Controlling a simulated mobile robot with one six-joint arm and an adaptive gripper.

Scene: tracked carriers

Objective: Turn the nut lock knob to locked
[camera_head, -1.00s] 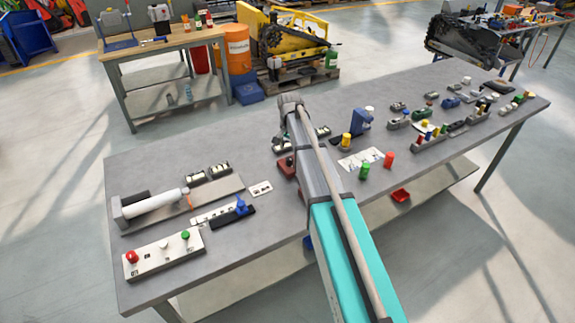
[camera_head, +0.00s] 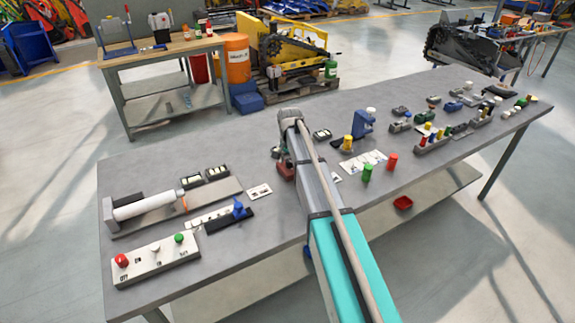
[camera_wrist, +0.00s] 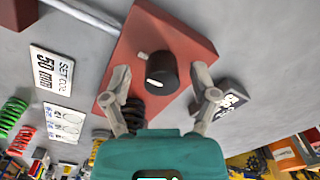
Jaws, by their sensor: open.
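The nut lock knob (camera_wrist: 161,72) is a black round knob with a white mark on its face. It stands on a red block (camera_wrist: 183,40) with a small pale tab beside the knob. My gripper (camera_wrist: 160,86) is open, with one finger on each side of the knob and visible gaps between. I cannot tell how deep the fingertips reach. In the head view the red block (camera_head: 286,172) is partly hidden by my arm, and the knob cannot be made out.
A label card reading "SET COLLAR 50 mm" (camera_wrist: 52,75) lies left of the block in the wrist view. In the head view, a button panel (camera_head: 155,260) and a white cylinder fixture (camera_head: 145,207) are left; green and red cylinders (camera_head: 392,161) are right.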

